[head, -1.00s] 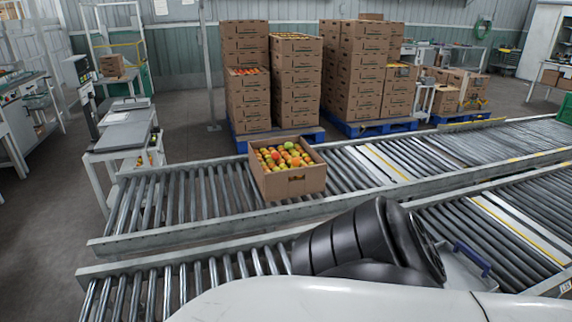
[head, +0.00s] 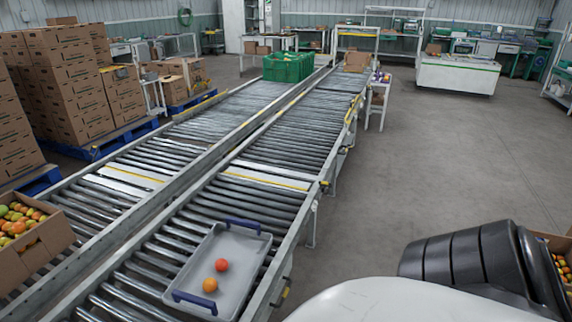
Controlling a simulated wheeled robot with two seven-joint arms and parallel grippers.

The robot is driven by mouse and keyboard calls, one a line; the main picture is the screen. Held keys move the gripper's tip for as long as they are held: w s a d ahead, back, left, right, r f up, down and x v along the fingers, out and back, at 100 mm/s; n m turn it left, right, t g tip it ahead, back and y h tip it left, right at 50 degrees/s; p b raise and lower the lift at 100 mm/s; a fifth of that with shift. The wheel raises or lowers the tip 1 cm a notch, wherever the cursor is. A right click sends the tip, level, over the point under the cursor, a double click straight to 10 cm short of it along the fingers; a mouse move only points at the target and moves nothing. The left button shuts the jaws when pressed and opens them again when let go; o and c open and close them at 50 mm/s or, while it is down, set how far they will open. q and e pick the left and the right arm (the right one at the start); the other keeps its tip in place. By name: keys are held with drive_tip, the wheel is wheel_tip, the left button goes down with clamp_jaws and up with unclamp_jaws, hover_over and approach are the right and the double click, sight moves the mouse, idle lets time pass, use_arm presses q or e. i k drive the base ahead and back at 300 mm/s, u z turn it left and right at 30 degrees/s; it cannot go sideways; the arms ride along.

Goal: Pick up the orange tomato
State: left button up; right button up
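An orange tomato (head: 210,285) lies in a grey tray (head: 232,246) with blue handles on the near roller conveyor, at the lower left of the head view. A red-orange tomato (head: 221,265) lies in the same tray, just behind it and slightly to the right. Neither of my grippers is in view. A dark, ribbed part of my arm and a white part of my body fill the lower right.
A cardboard box of mixed tomatoes (head: 22,252) stands on the far conveyor at the left edge. Another tomato box (head: 562,266) shows partly at the right edge. A green crate (head: 288,67) sits farther along the conveyors. The floor (head: 420,160) right of the conveyors is clear.

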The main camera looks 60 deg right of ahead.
sight(209, 284)
drive_tip(key=z, duration=2.9)
drive_tip(key=i, duration=2.55)
drive_tip(key=u, duration=4.45)
drive_tip(key=i, duration=0.5)
drive_tip(key=z, duration=0.05)
